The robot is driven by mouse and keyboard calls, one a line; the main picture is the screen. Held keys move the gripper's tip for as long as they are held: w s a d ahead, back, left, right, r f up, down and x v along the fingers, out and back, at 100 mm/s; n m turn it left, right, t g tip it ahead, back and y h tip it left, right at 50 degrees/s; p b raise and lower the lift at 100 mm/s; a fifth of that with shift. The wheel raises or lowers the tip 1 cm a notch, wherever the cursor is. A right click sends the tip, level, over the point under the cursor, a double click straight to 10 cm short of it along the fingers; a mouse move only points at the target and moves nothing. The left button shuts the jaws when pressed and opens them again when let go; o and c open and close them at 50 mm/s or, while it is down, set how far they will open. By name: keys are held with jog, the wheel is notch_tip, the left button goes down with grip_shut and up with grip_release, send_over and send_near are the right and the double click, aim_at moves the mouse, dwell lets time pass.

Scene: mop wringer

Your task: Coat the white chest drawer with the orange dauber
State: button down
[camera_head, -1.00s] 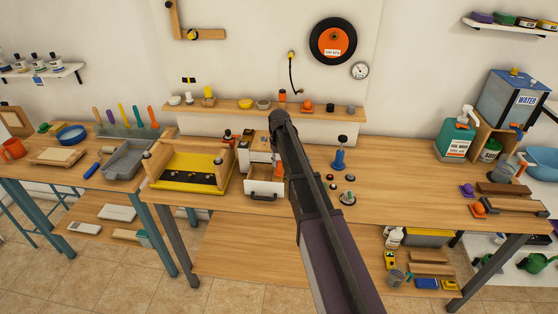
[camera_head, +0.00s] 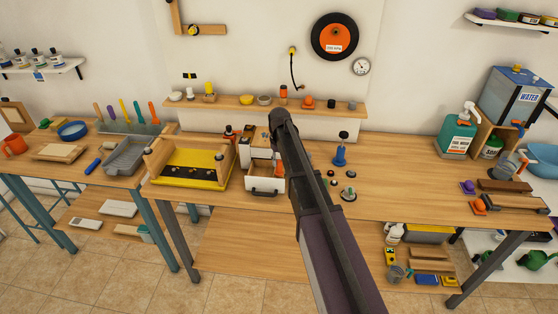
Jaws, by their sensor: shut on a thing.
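An orange knob-like piece (camera_head: 479,207) lies at the right end of the bench, beside a purple one (camera_head: 468,187). Another orange piece (camera_head: 308,103) sits on the wall ledge. I cannot tell which, if either, is the dauber.
A yellow tray with wooden ends (camera_head: 220,178) stands close left of the chest. A blue stand (camera_head: 339,156) and several small dark knobs are right of my arm. The bench (camera_head: 405,175) is clear between these and the green jug (camera_head: 456,137).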

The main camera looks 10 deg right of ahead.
notch_tip(320, 180, up, 7)
jog(key=p, duration=0.7)
dwell(0.4)
jog(key=shift+f, duration=0.1)
dwell(0.5)
